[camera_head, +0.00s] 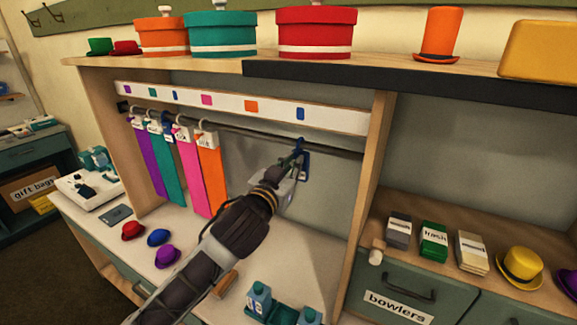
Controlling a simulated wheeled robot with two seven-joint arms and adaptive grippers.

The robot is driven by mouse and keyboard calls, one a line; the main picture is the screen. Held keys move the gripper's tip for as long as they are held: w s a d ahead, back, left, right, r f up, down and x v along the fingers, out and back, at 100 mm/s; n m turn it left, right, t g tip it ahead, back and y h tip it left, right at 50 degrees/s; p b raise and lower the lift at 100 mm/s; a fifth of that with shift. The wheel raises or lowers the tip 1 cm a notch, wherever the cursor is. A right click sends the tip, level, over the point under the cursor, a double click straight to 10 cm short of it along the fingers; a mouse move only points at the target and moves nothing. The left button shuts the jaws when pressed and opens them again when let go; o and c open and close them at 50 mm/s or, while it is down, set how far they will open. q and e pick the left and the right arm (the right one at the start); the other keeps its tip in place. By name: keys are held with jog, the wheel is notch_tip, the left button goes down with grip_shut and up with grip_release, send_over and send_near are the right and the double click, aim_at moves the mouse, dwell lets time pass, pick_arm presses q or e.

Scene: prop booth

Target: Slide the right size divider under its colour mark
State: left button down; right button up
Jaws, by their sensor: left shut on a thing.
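My left gripper (294,167) is at the hanging rail (250,135), near its right part. It is shut on a small dark blue divider (304,170), mostly hidden behind the fingers; I cannot tell whether its hook sits on the rail. A blue colour mark (300,113) is on the white strip (335,119) just above it. To the left hang a purple divider (149,165), a teal divider (169,175), a pink divider (191,175) and an orange divider (210,175), with white size tags. An orange mark (251,106) and a pink mark (207,100) are further left. My right gripper is out of view.
Small red (133,229), blue (158,237) and purple (167,256) hats lie on the counter below. A teal holder (285,310) stands at the front. An upright wooden panel (371,185) closes the bay on the right. The rail between orange divider and gripper is clear.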

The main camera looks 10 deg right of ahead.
pick_arm(q)
jog(key=shift+r, duration=0.15)
jog(key=c, duration=1.4)
grip_release()
jog(key=shift+s, duration=0.1)
jog(key=shift+v, duration=3.65)
